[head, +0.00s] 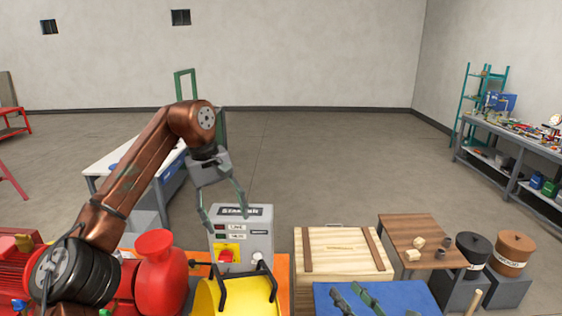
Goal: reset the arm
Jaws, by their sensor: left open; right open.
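My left arm, copper-brown with black joints, comes in from the left and bends down at the top. My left gripper (228,217) is open and empty, fingers pointing down in front of the grey starter box (258,241). Whether it touches the box cannot be told. At the bottom edge, two dark green fingers of my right gripper (345,288) show apart over a blue surface (408,295); the rest of that gripper and its arm are out of frame.
A red pump part (160,270) and a yellow guard (235,297) with black handles stand below the starter box. A wooden crate (343,249), a brown board (405,228) with small blocks, and two lidded buckets (516,247) stand at right.

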